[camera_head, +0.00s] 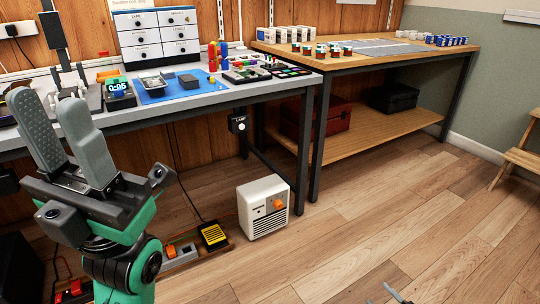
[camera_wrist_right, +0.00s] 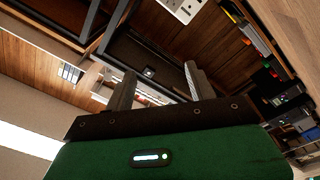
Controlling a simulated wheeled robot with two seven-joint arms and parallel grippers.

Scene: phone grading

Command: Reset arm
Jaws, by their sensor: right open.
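My left gripper (camera_head: 44,100) is raised at the left of the head view. Its two grey fingers point up and stand apart, with nothing between them. The green arm below it comes in from the lower left. My right gripper (camera_wrist_right: 159,72) shows in the right wrist view with its fingers spread and empty. In the head view only small grey tips (camera_head: 386,296) of it show at the bottom edge, over the wood floor. The rest of the right arm is out of the head view.
A grey workbench (camera_head: 215,98) with a blue mat (camera_head: 160,92) and small tools stands at the left. A wooden table (camera_head: 390,55) with small boxes stands at the back right. A white heater (camera_head: 263,207) and a power strip (camera_head: 180,256) are on the floor.

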